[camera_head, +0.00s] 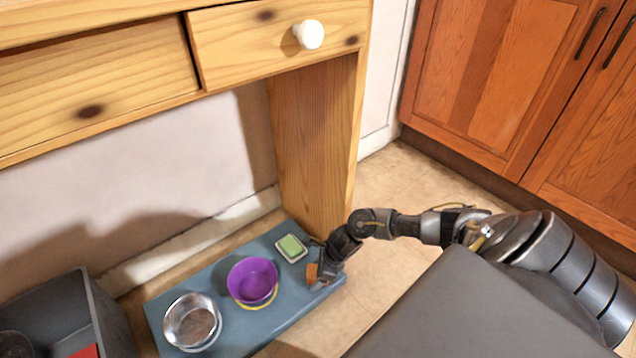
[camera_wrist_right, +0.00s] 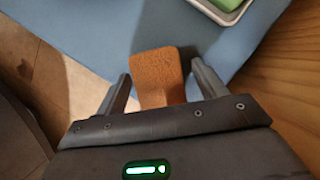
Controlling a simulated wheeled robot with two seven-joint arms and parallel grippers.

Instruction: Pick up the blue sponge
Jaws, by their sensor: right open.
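No blue sponge shows. An orange-brown, rough block like a sponge (camera_head: 312,272) stands at the right end of the blue-grey board. In the wrist view this orange-brown block (camera_wrist_right: 157,75) is between the fingers of my right gripper (camera_wrist_right: 160,74), with gaps on both sides. My right gripper (camera_head: 321,274) is open and low over the board's right end. A green sponge-like block (camera_head: 291,245) lies in a small pale dish, left of and behind the gripper. The dish's corner also shows at the top of the wrist view. My left gripper is not in view.
The blue-grey board (camera_head: 245,325) also holds a purple bowl (camera_head: 252,279) and a metal bowl (camera_head: 192,321). A dark grey bin (camera_head: 108,318) stands at the left. A wooden desk leg (camera_head: 315,150) rises close behind the gripper. Tiled floor is free at the right.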

